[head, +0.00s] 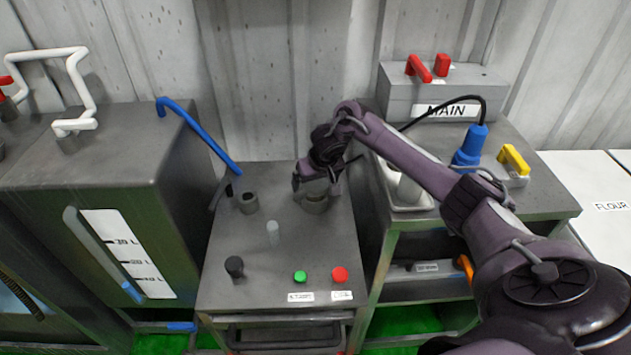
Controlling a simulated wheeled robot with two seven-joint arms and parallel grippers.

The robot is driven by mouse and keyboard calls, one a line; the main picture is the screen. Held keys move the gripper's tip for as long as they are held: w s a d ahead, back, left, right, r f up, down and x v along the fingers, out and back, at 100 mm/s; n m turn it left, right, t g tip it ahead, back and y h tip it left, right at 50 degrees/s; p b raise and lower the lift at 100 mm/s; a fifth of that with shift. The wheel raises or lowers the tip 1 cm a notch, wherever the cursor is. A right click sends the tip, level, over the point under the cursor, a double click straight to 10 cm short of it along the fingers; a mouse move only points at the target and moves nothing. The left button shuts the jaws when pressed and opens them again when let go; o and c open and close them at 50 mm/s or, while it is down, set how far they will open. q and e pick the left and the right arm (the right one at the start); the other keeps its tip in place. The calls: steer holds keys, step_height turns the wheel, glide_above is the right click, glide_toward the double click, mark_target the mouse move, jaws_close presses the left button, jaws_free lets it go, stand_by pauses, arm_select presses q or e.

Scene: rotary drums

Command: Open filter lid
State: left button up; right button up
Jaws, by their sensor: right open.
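A low grey cylindrical fitting (315,203) stands at the back right of a grey metal cabinet top (255,262). It may be the filter with its lid, but I cannot tell for sure. My right gripper (318,187) is open just above and behind this fitting, and its fingers partly hide the top. I cannot tell whether they touch it. A second round grey fitting (248,203) stands to the left, with a dark lever (222,192) beside it. My left gripper is not in view.
The cabinet top also carries a grey peg (273,232), a black knob (234,266), a green button (300,277) and a red button (339,274). A tank (110,160) with a blue pipe (200,137) stands left. A MAIN box (440,95) and blue plug (469,148) are right.

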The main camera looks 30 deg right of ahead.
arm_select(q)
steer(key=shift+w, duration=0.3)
arm_select(e)
steer(key=shift+f, duration=0.1)
steer(key=shift+c, duration=0.6)
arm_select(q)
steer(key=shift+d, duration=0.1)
arm_select(e)
steer(key=c, duration=1.3)
